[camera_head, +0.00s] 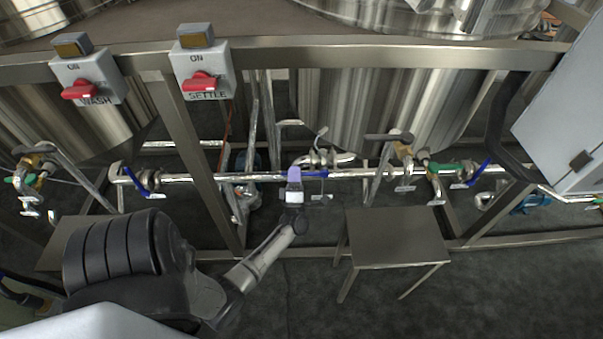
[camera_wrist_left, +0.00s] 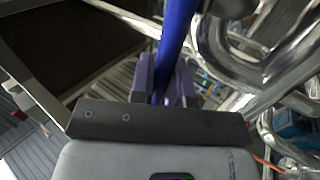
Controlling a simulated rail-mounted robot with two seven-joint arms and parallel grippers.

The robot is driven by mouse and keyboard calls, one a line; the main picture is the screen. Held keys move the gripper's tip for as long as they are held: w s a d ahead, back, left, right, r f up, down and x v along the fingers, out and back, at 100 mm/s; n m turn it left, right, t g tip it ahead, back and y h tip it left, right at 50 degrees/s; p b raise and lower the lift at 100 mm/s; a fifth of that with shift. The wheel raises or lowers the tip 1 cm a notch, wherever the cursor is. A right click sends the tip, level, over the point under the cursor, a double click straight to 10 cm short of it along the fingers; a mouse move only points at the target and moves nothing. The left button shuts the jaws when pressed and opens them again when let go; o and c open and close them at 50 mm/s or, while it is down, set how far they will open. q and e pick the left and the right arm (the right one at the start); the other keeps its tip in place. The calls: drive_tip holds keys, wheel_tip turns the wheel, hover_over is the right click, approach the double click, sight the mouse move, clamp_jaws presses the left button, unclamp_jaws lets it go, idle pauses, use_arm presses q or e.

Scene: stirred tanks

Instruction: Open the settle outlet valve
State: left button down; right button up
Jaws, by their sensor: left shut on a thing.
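The blue valve handle (camera_head: 318,173) lies along the horizontal steel pipe below the settle tank (camera_head: 350,115). My left gripper (camera_head: 295,174) reaches up to it from below and is shut on it. In the left wrist view the blue handle (camera_wrist_left: 178,35) runs between the two purple-grey fingers of my left gripper (camera_wrist_left: 164,82). The handle's far end leaves the top of that view. The valve body is partly hidden behind the gripper in the head view. My right gripper is not in view.
A SETTLE switch box (camera_head: 202,75) with a red knob and a WASH switch box (camera_head: 86,80) hang on the frame rail (camera_head: 300,57). Other blue handles sit at left (camera_head: 142,184) and right (camera_head: 478,172). A low metal table (camera_head: 395,238) stands right of my arm.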

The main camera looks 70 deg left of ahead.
use_arm(q)
drive_tip(key=shift+f, duration=0.1)
drive_tip(key=c, duration=1.1)
unclamp_jaws()
drive_tip(key=p+v, duration=0.2)
drive_tip(key=v, duration=1.2)
